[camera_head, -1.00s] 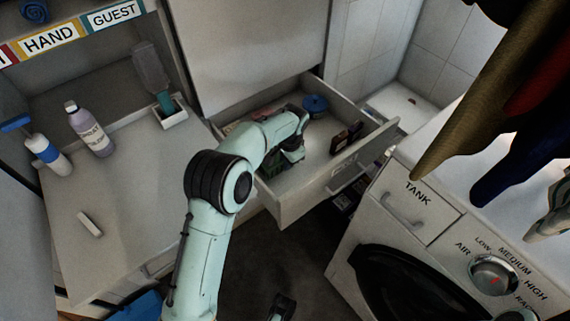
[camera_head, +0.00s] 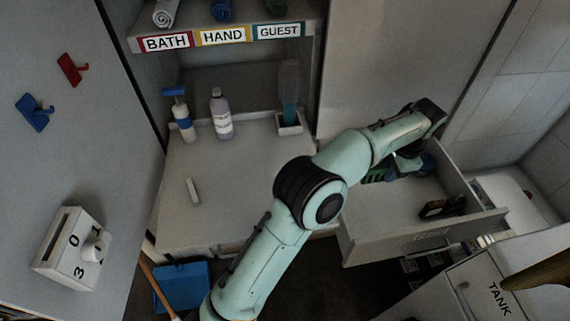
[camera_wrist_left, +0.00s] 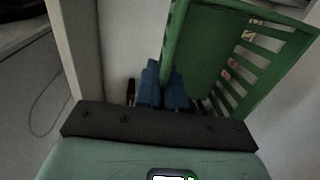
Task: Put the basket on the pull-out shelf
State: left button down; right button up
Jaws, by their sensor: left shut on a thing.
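The green slatted basket (camera_wrist_left: 215,50) fills the upper right of the left wrist view, tilted there. In the head view only a small green part of the basket (camera_head: 377,173) shows beneath my forearm. My left gripper (camera_wrist_left: 163,88) has its blue fingers closed on the basket's near wall edge. In the head view my wrist hides most of the basket and the fingers. The pull-out shelf, a drawer-like open tray (camera_head: 395,238), stands out below the tall cabinet. The basket is over or inside its back left part; I cannot tell whether it touches the bottom.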

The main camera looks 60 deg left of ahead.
pick_arm(q)
jog(key=s+a+r+n+g+p, duration=0.1)
jog(key=s+a+r+n+p, duration=0.35)
jog(key=s+r, duration=0.65)
jog(key=s+a+r+n+p, duration=0.4)
jog(key=s+r, duration=0.5)
jog(key=s, duration=0.5)
jog(key=shift+n, duration=0.25)
jog(key=f, duration=0.5)
jog(key=f+b, duration=0.1)
jog(key=f, duration=0.3)
jog(key=d+f+b, duration=0.1)
jog(key=f, duration=0.4)
jog(key=shift+w+f, duration=0.25)
jog(key=shift+f, duration=0.1)
jog(key=shift+f+b, duration=0.5)
jog(key=shift+f, duration=1.85)
jog(key=c, duration=1.6)
grip_release()
jog(key=shift+f, duration=0.15)
jog(key=o, duration=0.4)
jog(key=shift+c, duration=0.2)
